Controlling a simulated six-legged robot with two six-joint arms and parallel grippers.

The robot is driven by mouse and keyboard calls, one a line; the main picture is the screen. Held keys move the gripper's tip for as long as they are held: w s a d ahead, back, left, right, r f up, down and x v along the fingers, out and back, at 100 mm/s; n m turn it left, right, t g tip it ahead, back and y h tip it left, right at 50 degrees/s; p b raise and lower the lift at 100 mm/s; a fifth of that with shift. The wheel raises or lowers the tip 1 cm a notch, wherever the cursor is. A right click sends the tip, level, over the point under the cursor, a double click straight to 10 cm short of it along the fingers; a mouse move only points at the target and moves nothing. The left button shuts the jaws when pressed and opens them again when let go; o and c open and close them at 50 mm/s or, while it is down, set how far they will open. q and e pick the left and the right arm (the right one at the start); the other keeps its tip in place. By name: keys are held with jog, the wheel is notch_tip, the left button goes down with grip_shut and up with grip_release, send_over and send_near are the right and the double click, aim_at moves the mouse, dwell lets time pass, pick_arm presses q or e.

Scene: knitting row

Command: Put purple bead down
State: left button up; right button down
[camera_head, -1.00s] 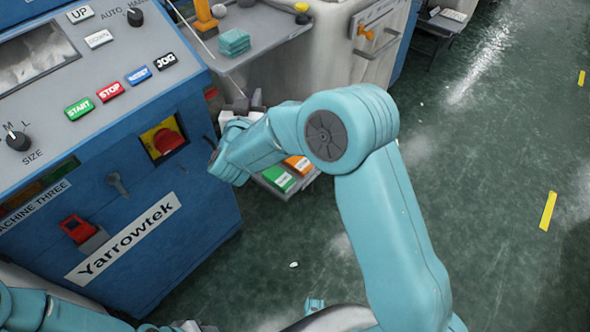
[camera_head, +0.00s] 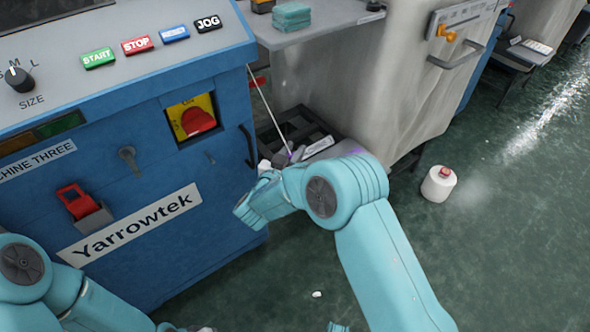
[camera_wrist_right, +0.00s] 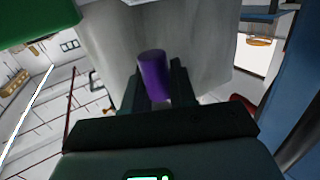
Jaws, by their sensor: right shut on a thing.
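The purple bead (camera_wrist_right: 153,76) is a small purple cylinder. In the right wrist view it sits between the two dark fingers of my right gripper (camera_wrist_right: 158,85), which is shut on it. In the head view my right gripper (camera_head: 282,160) is near the dark tray beside the blue machine, mostly hidden behind my own wrist, with a small hint of purple at its tips. My left arm shows at the lower left of the head view, but its gripper is not clearly visible.
A blue Yarrowtek machine (camera_head: 120,235) stands at left with buttons and a red knob (camera_head: 197,119). A dark tray (camera_head: 290,122) lies beyond my right gripper. A grey shelf (camera_head: 305,28) is above it.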

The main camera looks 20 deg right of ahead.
jog(key=shift+f+b, duration=0.75)
jog(key=shift+f, duration=1.9)
jog(key=shift+f, duration=0.15)
jog(key=c, duration=1.2)
grip_release()
